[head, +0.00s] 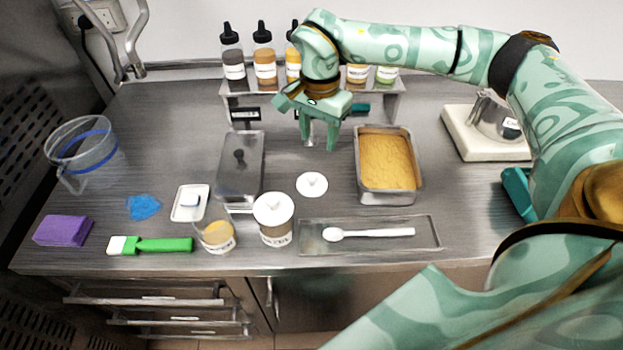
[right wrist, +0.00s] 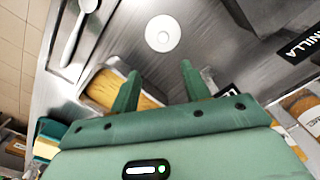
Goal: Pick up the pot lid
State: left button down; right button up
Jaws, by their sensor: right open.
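A round white lid (head: 312,185) with a small central knob lies flat on the steel counter, between the lidded steel pan and the pan of yellow contents. The lid also shows near the top of the right wrist view (right wrist: 162,33). My right gripper (head: 320,140) is open and empty, with its fingers pointing down, above the counter behind the lid. In the right wrist view the two fingertips (right wrist: 160,74) are apart, and the lid shows beyond them, not touched. My left gripper is in neither view.
A white tub (head: 275,225) stands in front of the lid, left of a tray (head: 431,246) with a white spoon. The lidded steel pan (head: 226,178) and yellow-filled pan (head: 418,185) flank it. Several bottles stand on a shelf (head: 394,87) behind.

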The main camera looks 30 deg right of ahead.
send_over(313, 176)
jog(key=d, duration=0.1)
notch_tip(313, 176, down, 6)
jog(key=shift+s+f+b, duration=0.1)
jog(key=shift+s+b, duration=0.05)
jog(key=shift+b, duration=0.3)
jog(key=shift+f, duration=0.45)
jog(key=f, duration=0.2)
jog(key=a+f+b, duration=0.1)
jog(key=f, duration=0.2)
grip_shut()
